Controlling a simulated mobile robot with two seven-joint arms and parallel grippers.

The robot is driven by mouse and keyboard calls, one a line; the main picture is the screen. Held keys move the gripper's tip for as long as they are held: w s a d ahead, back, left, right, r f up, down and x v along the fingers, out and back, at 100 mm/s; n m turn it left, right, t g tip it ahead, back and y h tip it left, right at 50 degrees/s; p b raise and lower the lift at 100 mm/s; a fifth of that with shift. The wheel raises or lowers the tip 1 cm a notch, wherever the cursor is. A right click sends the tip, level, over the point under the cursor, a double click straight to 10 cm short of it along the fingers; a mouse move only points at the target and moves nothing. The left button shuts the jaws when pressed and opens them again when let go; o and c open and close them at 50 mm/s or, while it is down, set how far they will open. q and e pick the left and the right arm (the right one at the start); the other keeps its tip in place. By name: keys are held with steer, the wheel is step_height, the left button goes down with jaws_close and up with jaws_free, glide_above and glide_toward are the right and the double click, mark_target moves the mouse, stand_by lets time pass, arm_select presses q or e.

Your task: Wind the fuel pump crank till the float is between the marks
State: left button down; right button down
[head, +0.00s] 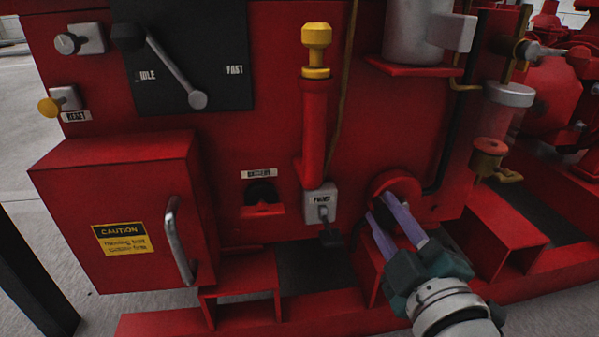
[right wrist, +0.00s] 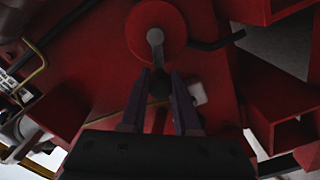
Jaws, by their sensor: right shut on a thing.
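The fuel pump crank has a round red disc (head: 398,187) low on the red panel, right of centre. In the right wrist view, a grey crank arm (right wrist: 155,44) runs from the disc (right wrist: 168,18) to a dark knob (right wrist: 158,87). My right gripper (head: 380,207) is shut on this knob, with one purple finger on each side. In the head view its fingers partly hide the crank. A clear cylinder under a grey cap (head: 509,94) stands at the right. I cannot make out a float or marks in it. My left gripper is not in view.
A red box (head: 120,215) with a handle juts out at the left. A yellow-topped red cylinder (head: 315,125) and a small grey switch box (head: 320,204) are left of the crank.

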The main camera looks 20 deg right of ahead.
stand_by(0.4)
steer(key=shift+s+d+r+m+p, duration=0.15)
steer(key=shift+r+m+p, duration=0.2)
steer(key=shift+m+p, duration=0.35)
steer(key=shift+w+d+r+m+p, duration=0.15)
steer(key=shift+r+m+p, duration=0.2)
steer(key=shift+m+p, duration=0.35)
steer(key=m+p, duration=0.1)
steer(key=m, duration=0.1)
steer(key=d+r+m, duration=0.1)
steer(key=shift+s+m+p, duration=0.2)
steer(key=shift+m+p, duration=0.15)
steer(key=shift+m, duration=0.05)
steer(key=s+d+f+m+b, duration=0.1)
steer(key=d+m, duration=0.2)
steer(key=m, duration=0.8)
steer(key=d+f+m+b, duration=0.2)
steer(key=d+m, duration=0.1)
steer(key=m, duration=0.9)
steer(key=shift+s+d+f, duration=0.3)
steer(key=shift+s+d, duration=0.05)
steer(key=shift+d, duration=0.05)
